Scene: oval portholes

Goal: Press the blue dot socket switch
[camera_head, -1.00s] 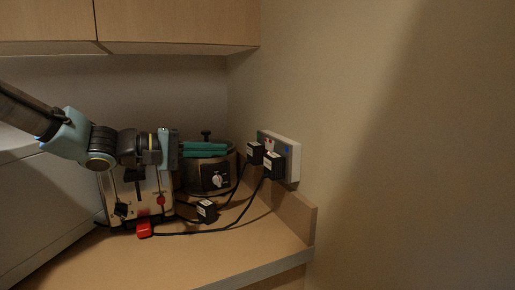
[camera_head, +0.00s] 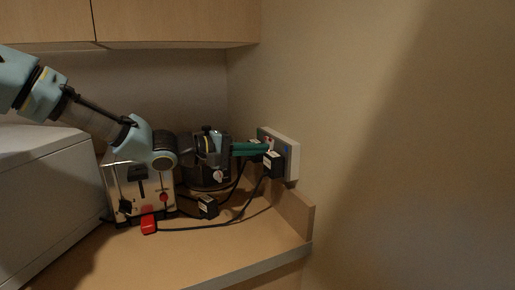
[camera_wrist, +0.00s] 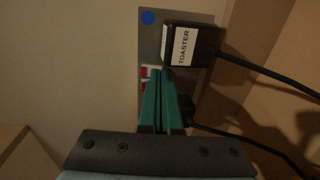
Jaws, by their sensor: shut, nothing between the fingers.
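The socket panel (camera_head: 292,168) is on the right wall above the counter, grey-faced with a white side. The blue dot (camera_wrist: 148,18) is at the panel's upper left corner in the wrist view; it also shows in the head view (camera_head: 285,148). A black plug labelled TOASTER (camera_wrist: 190,46) sits in the panel beside the dot. Red and white switch parts (camera_wrist: 144,78) show just left of my fingertips; which switch is the blue dot's cannot be told. My gripper (camera_wrist: 163,74) is shut and empty, its green fingers pointing at the panel. It also shows in the head view (camera_head: 266,149). Contact cannot be told.
A second plug (camera_wrist: 186,106) is partly hidden beside my fingers. Black cables hang to the counter (camera_head: 230,250). A toaster (camera_head: 135,185) and a dark cooker (camera_head: 205,182) stand below my arm. A loose black plug (camera_head: 208,208) lies on the counter. The wall right of the panel is bare.

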